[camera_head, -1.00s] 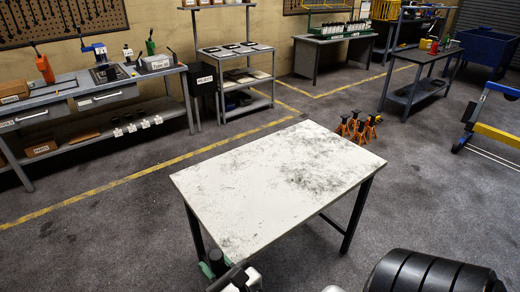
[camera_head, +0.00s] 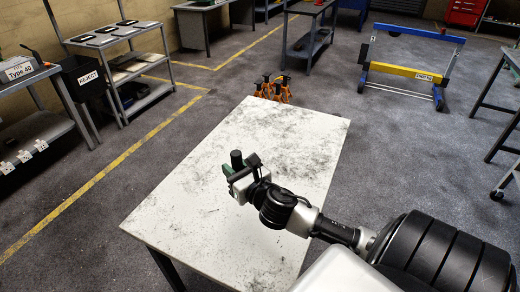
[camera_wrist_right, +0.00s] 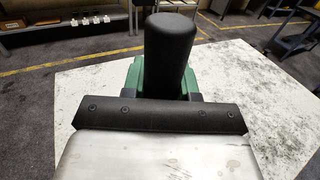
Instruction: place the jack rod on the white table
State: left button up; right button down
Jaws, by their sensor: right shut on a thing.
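The white table (camera_head: 195,215) has a pale top with dark smudges. My right gripper (camera_head: 238,178) is over its middle, shut on the jack rod. The rod shows a black cylindrical end (camera_head: 237,159) standing up above the jaws, and a green part shows beside them. In the right wrist view the rod's black end (camera_wrist_right: 170,50) rises behind the dark gripper edge, with green on both sides of its base. The rod's lower part is hidden, and I cannot tell whether it touches the table (camera_wrist_right: 265,75). My left gripper is out of view.
Orange jack stands (camera_head: 272,88) are on the floor beyond the table's far edge. A blue and yellow frame (camera_head: 412,68) stands at the back right. A shelf trolley (camera_head: 112,60) and a black reject bin (camera_head: 83,82) are at the left. Much of the tabletop is bare.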

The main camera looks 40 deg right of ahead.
jog(key=w+d+r+m+h+b, duration=0.1)
jog(key=w+d+r, duration=0.15)
jog(key=d, duration=0.35)
pick_arm(q)
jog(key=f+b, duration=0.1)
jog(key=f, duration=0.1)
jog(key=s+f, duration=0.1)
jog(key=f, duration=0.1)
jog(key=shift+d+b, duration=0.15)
jog(key=shift+b, duration=0.25)
pick_arm(e)
jog(key=s+a+f, duration=0.5)
jog(key=a+f, duration=0.4)
jog(key=f, duration=0.2)
jog(key=shift+s+a, duration=0.25)
jog(key=shift+a, duration=0.05)
jog(key=shift+f, duration=0.15)
jog(key=c, duration=1.3)
grip_release()
jog(key=shift+f, duration=0.15)
jog(key=o, duration=0.4)
jog(key=shift+o, duration=0.2)
jog(key=shift+s, duration=0.1)
